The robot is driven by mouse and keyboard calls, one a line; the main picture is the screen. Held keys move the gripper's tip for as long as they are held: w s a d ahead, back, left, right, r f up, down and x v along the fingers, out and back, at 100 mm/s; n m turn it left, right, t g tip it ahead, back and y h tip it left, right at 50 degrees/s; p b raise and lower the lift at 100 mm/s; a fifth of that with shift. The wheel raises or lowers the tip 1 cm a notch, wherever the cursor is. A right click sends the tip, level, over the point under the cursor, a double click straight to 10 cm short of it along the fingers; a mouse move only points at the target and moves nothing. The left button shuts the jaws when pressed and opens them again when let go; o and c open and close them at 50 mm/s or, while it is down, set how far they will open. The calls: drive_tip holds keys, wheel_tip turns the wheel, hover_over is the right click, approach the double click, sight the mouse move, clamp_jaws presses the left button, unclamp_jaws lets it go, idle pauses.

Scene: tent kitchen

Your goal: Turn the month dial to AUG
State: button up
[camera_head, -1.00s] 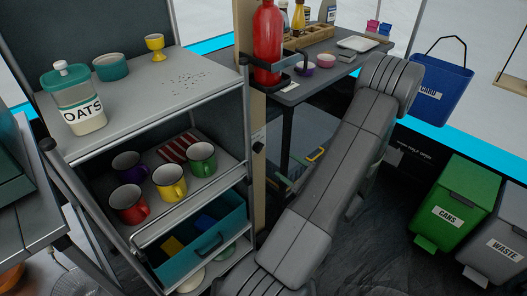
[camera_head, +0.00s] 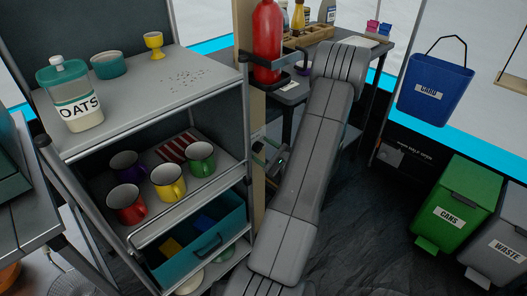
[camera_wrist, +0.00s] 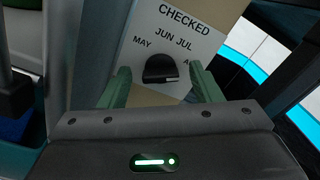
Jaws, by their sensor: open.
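The month dial's black knob (camera_wrist: 160,68) shows in the wrist view on a white plate (camera_wrist: 190,25) printed CHECKED, MAY, JUN and JUL. Right of JUL an "A" shows; the rest of that word is hidden behind my right finger. I cannot tell which month the knob points to. My gripper (camera_wrist: 161,80) is open, with one green finger on each side of the knob and visible gaps between. In the head view my gripper (camera_head: 271,158) is at the wooden post (camera_head: 246,30); the knob cannot be made out there.
A shelf unit (camera_head: 150,110) with an oats jar (camera_head: 75,95) and several mugs stands left of the post. A red extinguisher (camera_head: 267,40) hangs above my gripper. A desk (camera_head: 290,95) is behind my arm; bins (camera_head: 460,205) stand right. Dark floor between is clear.

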drive_tip(key=c, duration=1)
drive_tip(key=shift+m, duration=0.4)
drive_tip(key=m+p, duration=0.2)
drive_tip(key=m, duration=0.1)
drive_tip(key=shift+r+m, duration=0.15)
drive_tip(key=shift+m, duration=0.25)
drive_tip(key=m+p, duration=0.3)
drive_tip(key=m, duration=0.2)
drive_tip(key=shift+w+d, duration=0.1)
drive_tip(key=shift+w, duration=0.05)
drive_tip(key=m+p, duration=0.1)
drive_tip(key=m, duration=0.3)
drive_tip(key=shift+p, duration=0.4)
drive_tip(key=m+p, duration=0.1)
drive_tip(key=m, duration=0.2)
drive_tip(key=shift+d+m+p, duration=0.1)
drive_tip(key=shift+m+p, duration=0.25)
drive_tip(key=shift+m, duration=0.05)
drive_tip(key=m, duration=0.2)
drive_tip(key=m+p, duration=0.1)
drive_tip(key=m, duration=0.1)
drive_tip(key=m+p, duration=0.1)
drive_tip(key=m, duration=0.1)
drive_tip(key=shift+f, duration=0.3)
drive_tip(key=shift+m, duration=0.4)
